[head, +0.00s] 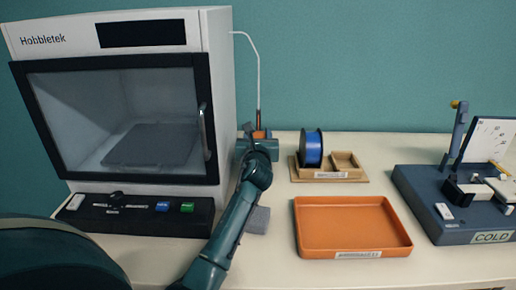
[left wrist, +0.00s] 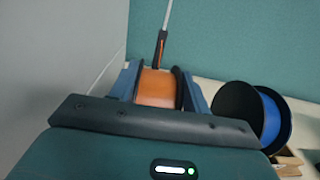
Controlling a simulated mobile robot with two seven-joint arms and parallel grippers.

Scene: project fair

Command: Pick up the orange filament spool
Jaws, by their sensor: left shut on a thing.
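The orange filament spool (left wrist: 157,88) shows in the left wrist view between the two fingers of my left gripper (left wrist: 160,85). The gripper is shut on it. In the head view the orange spool (head: 261,134) is mostly hidden behind my left gripper (head: 258,142), beside the right side of the printer. A thin pale tube with a dark lower end (head: 259,118) comes down just behind the spool. I cannot tell whether the spool is lifted or still touching something below. My right gripper is not in view.
The white printer (head: 220,80) stands close at left, its door closed. A blue spool (head: 312,148) stands in a wooden holder (head: 330,179) to the right, with an empty slot beside it. An orange tray (head: 352,228) is empty in front. A dark blue station (head: 430,195) stands far right.

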